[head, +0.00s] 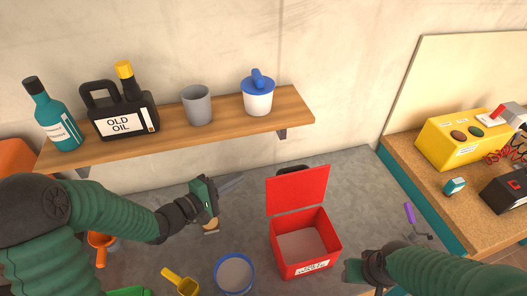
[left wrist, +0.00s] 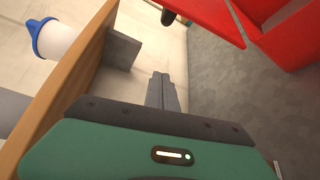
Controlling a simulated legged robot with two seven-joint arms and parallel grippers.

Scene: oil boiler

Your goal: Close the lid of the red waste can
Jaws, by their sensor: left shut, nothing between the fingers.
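The red waste can (head: 288,257) stands on the grey table with its red lid (head: 298,190) raised upright at the back. Its inside looks empty, and a white label is on its front. My left gripper (head: 232,184) is shut and empty, to the left of the lid and apart from it. In the left wrist view, the shut fingers (left wrist: 163,92) point forward, with the lid (left wrist: 200,14) above and to the right and the can body (left wrist: 292,38) at the upper right. My right gripper (head: 352,272) is right of the can; its fingers do not show clearly.
A wooden shelf (head: 230,127) with bottles, a grey cup (head: 197,104) and a blue-lidded cup (head: 258,97) is behind. A blue-rimmed bowl (head: 234,261) and yellow scoop (head: 181,281) lie left of the can. A dark object (head: 296,169) is behind the lid.

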